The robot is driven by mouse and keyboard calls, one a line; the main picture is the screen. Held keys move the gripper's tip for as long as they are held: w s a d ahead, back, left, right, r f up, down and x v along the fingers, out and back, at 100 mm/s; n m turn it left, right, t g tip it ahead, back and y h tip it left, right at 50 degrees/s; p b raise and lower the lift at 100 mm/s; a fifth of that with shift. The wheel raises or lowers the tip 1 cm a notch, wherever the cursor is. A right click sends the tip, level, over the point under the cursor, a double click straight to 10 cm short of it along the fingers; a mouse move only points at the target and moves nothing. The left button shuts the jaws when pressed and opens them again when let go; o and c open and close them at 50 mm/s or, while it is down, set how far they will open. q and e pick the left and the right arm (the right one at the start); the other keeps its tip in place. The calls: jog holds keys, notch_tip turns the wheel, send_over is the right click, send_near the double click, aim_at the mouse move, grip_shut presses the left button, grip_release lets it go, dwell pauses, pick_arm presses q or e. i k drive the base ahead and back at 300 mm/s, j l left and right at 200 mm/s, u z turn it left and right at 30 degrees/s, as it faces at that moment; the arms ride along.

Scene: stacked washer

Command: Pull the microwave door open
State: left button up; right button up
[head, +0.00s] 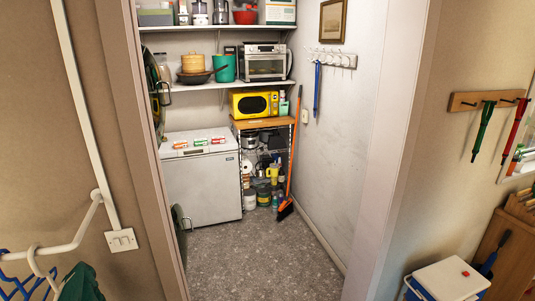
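A yellow microwave (254,104) stands in the pantry alcove at the back, on a wooden-topped rack (262,122). Its dark window faces me and its door looks shut. The handle is too small to make out. Neither my left nor my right gripper is in view, and nothing is seen touching the microwave.
A white chest freezer (213,185) stands left of the rack. An orange broom (291,160) leans at the rack's right side. A silver toaster oven (264,65) sits on the shelf above. The doorway's grey floor (262,262) is clear. A cool box (447,280) is at lower right.

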aim_at(249, 105)
jog(key=i+l, duration=0.15)
jog(key=i, duration=0.95)
jog(key=i+l, duration=0.1)
jog(key=i, duration=1)
jog(key=i+l+u, duration=0.15)
jog(key=i+u, duration=0.2)
jog(key=i, duration=0.15)
jog(key=i+l+u, duration=0.75)
jog(key=i, duration=0.2)
